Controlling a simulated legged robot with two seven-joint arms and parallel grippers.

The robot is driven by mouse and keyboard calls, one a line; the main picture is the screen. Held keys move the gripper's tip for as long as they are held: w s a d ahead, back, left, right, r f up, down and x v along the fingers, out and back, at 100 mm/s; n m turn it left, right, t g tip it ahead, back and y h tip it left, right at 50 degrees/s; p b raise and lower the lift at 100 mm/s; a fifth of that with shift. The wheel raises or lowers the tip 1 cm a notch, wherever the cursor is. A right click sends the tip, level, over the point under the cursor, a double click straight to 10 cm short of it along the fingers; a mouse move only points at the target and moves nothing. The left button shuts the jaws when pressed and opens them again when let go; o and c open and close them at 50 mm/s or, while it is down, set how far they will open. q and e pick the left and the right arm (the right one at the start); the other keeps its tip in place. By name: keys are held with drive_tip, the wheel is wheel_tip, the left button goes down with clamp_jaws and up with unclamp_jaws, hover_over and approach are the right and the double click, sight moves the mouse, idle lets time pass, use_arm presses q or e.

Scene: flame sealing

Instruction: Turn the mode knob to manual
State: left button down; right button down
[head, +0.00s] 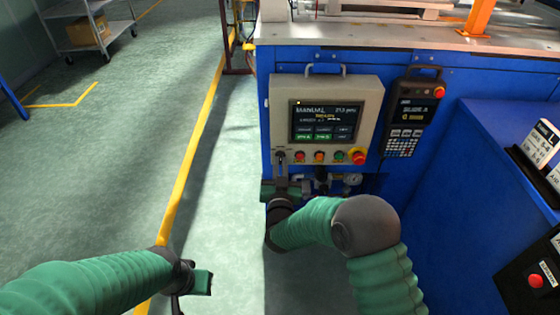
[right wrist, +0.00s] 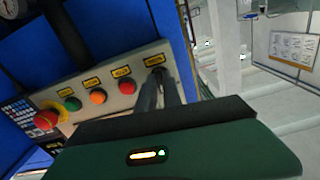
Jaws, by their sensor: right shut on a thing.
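The control box (head: 366,96) hangs on the blue machine front. Its screen (head: 326,121) shows a line that reads MANUAL. The dark mode knob (right wrist: 157,71) is at the end of the button row, the far left in the head view. My right gripper (head: 281,163) reaches up to it from below and is shut on it; its fingers (right wrist: 159,88) also show in the right wrist view. They hide most of the knob, so its pointer cannot be read. My left gripper (head: 192,284) is low over the floor, away from the box; its fingers are not clear.
Beside the knob are red (head: 300,157), orange (head: 319,157) and green (head: 339,157) buttons and a red emergency stop (head: 359,157). A handheld pendant (head: 411,115) hangs to the right. Gauges and fittings (head: 352,180) sit below the box.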

drive_tip(key=shift+s+f+n+p, duration=0.1)
drive_tip(key=shift+n+p, duration=0.2)
drive_tip(key=shift+n, duration=0.2)
drive_tip(key=shift+f, duration=0.1)
drive_tip(key=c, duration=1.5)
unclamp_jaws()
